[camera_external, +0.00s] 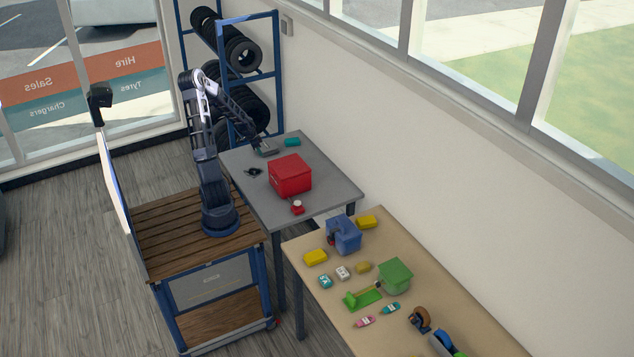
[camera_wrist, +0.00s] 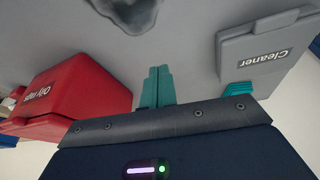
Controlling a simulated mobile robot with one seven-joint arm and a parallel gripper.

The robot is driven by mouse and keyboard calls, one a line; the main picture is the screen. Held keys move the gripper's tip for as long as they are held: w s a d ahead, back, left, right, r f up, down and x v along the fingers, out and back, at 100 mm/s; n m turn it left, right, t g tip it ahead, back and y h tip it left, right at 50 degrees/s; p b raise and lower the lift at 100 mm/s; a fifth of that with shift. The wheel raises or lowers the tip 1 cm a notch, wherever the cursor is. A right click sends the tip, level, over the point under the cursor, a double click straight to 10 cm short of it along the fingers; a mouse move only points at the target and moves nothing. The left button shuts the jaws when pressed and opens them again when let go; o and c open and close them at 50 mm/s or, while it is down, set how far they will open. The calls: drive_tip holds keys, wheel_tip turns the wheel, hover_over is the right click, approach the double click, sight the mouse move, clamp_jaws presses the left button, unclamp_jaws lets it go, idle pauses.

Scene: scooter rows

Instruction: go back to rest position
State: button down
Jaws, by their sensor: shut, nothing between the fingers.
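My gripper (camera_wrist: 157,86) shows in the wrist view as two teal fingers pressed together, with nothing between them. It is over the grey table (camera_external: 325,200), apart from the containers. In the external view my arm reaches down to the table's far left end, where the fingers are too small to tell. The red "Oily rags" box (camera_wrist: 80,95) is at the left of the wrist view and also stands on the table in the external view (camera_external: 290,175). The grey "Cleaner" container (camera_wrist: 262,50) is at the right of the wrist view.
A dark stain-like patch (camera_wrist: 128,12) lies on the table. A teal item (camera_wrist: 238,90) is beside the Cleaner container. A small red item (camera_external: 297,208) is near the table's front. A tan table (camera_external: 450,300) holds several items. A tyre rack (camera_external: 278,70) stands behind my arm.

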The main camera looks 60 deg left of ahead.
drive_tip(key=d+r+g+y, duration=0.1)
drive_tip(key=d+r+y, duration=0.1)
drive_tip(key=d+r, duration=0.9)
drive_tip(key=d+r+g+y, duration=0.1)
drive_tip(key=d+r, duration=0.8)
drive_tip(key=d, duration=0.4)
drive_tip(key=s+d+r+n+t+h, duration=0.1)
drive_tip(key=s+d+r, duration=0.4)
drive_tip(key=s+d, duration=0.2)
drive_tip(key=s+d+r+t, duration=0.2)
drive_tip(key=s+d+r, duration=0.3)
drive_tip(key=s+d, duration=0.3)
drive_tip(key=shift+s+d+r+n+h, duration=0.2)
drive_tip(key=shift+d+r+n+h, duration=0.05)
drive_tip(key=shift+d+n+h, duration=0.15)
